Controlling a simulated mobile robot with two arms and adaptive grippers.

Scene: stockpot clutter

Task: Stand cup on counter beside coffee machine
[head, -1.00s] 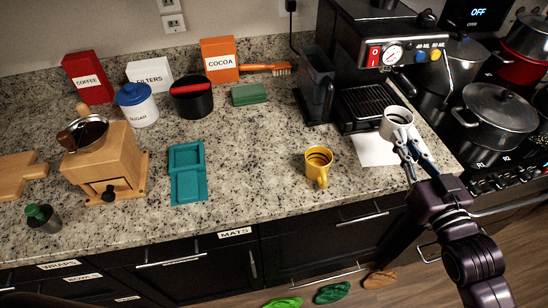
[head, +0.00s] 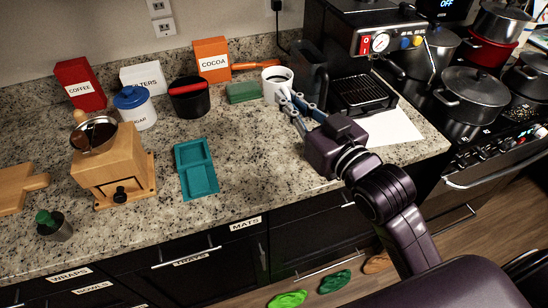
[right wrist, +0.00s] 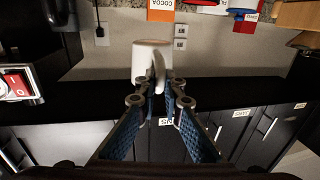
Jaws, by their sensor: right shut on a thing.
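I cannot tell whether the cup's base touches the counter (head: 240,140). My left gripper is not in view.
A green sponge (head: 242,92) and black canister (head: 189,97) stand left of the cup. A dark upright pitcher-like part (head: 311,70) is close on its right. White paper (head: 390,127) lies in front of the machine. The counter around the teal tray (head: 196,168) is partly clear.

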